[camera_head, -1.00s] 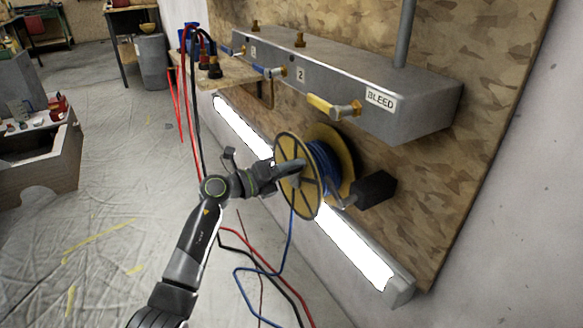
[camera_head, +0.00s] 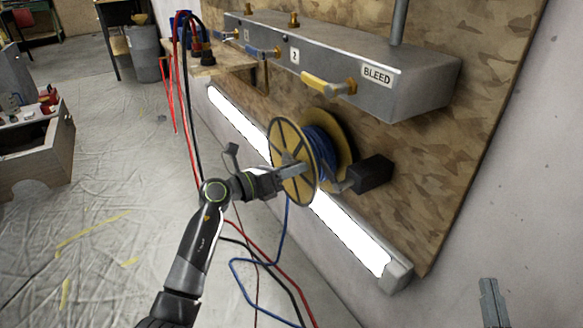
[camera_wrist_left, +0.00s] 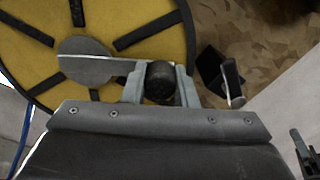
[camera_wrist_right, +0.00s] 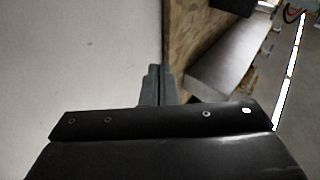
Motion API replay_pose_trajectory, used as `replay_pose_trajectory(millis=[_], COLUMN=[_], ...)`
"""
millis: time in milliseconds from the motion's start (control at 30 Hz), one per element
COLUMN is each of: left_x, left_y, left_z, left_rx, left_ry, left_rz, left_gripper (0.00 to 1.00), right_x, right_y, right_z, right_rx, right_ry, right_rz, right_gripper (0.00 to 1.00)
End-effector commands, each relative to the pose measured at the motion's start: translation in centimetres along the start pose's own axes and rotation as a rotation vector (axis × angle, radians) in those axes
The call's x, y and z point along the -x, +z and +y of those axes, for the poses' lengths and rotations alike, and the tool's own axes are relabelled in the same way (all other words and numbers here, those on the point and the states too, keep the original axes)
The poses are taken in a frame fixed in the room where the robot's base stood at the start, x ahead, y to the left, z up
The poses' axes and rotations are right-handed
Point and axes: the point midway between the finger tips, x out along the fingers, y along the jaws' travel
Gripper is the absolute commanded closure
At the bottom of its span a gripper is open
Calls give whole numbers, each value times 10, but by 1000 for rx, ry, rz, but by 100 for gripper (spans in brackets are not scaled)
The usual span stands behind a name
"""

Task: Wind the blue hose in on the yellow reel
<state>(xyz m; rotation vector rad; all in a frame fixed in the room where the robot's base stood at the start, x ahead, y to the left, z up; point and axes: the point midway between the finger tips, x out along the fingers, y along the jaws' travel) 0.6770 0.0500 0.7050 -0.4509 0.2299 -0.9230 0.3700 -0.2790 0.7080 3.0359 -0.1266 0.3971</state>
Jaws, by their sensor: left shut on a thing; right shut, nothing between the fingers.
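The yellow reel (camera_head: 285,138) is mounted on the board, with blue hose (camera_head: 322,152) wound between its two flanges. A loose run of the blue hose (camera_head: 245,262) hangs below the reel and lies on the floor. My left gripper (camera_head: 303,168) is at the reel's front face. In the left wrist view, its fingers are shut on a dark round crank knob (camera_wrist_left: 161,84), to the right of the reel's grey hub (camera_wrist_left: 88,62). My right gripper (camera_head: 493,300) is shut and empty, low at the right near the wall; it also shows in the right wrist view (camera_wrist_right: 158,84).
A grey manifold (camera_head: 420,85) marked BLEED, with a yellow lever (camera_head: 325,84), sits above the reel. A black block (camera_head: 372,173) is right of it. A bright light strip (camera_head: 350,235) runs below. Red and black hoses (camera_head: 270,270) lie on the floor.

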Motion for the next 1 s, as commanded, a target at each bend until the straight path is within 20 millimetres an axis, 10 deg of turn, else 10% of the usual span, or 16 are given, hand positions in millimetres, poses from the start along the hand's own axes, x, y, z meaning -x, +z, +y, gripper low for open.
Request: replay_pose_trajectory(millis=[400,967,1000], left_x=[0,0,0], left_y=[-10,-11,-11], left_z=[1,1,1], left_rx=[-96,-110,-110], left_ry=[1,1,1], left_rz=[2,2,2], left_gripper=[100,100,70], right_x=[4,6,6], right_y=[-54,-62,-62], right_z=[-4,-5,-5], right_rx=[50,57,56], right_ry=[-6,-8,-8], right_rz=[313,360,360], right_gripper=[100,100,100])
